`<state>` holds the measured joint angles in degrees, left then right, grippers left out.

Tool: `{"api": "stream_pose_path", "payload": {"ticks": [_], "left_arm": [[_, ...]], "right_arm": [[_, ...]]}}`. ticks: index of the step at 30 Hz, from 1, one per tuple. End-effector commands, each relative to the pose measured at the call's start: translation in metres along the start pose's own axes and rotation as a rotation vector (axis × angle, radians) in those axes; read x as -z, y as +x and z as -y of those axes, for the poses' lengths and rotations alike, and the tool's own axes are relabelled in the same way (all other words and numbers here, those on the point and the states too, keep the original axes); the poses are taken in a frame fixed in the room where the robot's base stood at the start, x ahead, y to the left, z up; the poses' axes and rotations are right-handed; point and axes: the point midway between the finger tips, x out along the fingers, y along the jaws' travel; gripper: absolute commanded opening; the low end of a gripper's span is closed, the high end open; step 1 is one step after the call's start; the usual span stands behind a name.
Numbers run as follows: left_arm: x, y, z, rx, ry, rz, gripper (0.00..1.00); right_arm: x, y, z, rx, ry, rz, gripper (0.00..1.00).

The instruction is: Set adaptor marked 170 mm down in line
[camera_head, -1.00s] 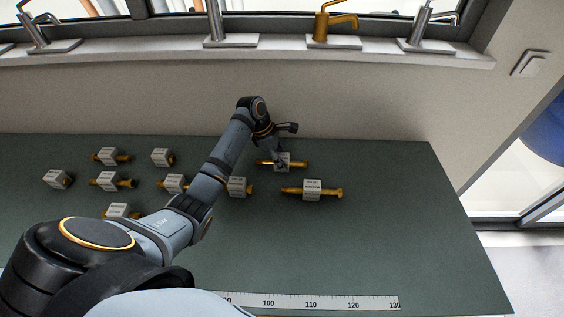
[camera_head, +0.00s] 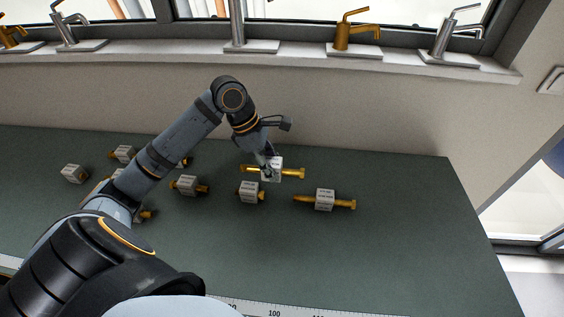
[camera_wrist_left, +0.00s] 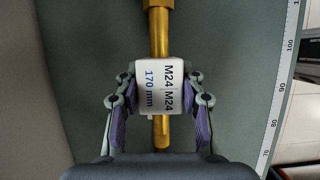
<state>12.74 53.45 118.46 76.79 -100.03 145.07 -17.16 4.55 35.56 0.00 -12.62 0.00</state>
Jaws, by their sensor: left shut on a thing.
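The adaptor marked 170 mm (camera_head: 291,173) is a brass rod with a white label block. In the left wrist view its label (camera_wrist_left: 152,88) reads "M24 M24 170 mm". My left gripper (camera_head: 268,169) is shut on the label block, with one finger on each side in the wrist view (camera_wrist_left: 160,92). The adaptor looks held above the green bench top, roughly level, behind two other adaptors. The exact gap to the bench cannot be told. My right gripper is not in view.
Other labelled adaptors lie on the green bench (camera_head: 410,240): one at right (camera_head: 325,200), one in the middle (camera_head: 251,192), another left of it (camera_head: 187,185), and several farther left, partly behind my arm. A ruler (camera_head: 275,313) lies along the front. Taps stand on the windowsill (camera_head: 300,54).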

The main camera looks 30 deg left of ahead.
Motion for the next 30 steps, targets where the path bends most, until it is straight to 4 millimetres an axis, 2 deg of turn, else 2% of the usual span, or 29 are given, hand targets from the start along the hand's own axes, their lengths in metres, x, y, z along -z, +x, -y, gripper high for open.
{"api": "stream_pose_path", "payload": {"ticks": [6,16,20,23,30], "left_arm": [[0.001,-0.005,0.009,0.003,0.001,0.0,0.0],[0.001,-0.005,0.01,0.005,0.002,0.002,0.0],[0.007,-0.005,0.015,0.037,0.068,-0.003,0.0],[0.019,-0.003,0.024,0.104,0.22,-0.003,0.0],[0.06,0.003,0.066,0.354,0.822,0.009,0.0]], "right_arm": [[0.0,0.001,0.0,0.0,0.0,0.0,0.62],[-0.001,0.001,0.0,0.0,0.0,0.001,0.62],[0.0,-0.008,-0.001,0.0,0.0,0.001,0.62],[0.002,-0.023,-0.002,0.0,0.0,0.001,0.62],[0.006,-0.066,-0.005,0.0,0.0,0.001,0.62]]}}
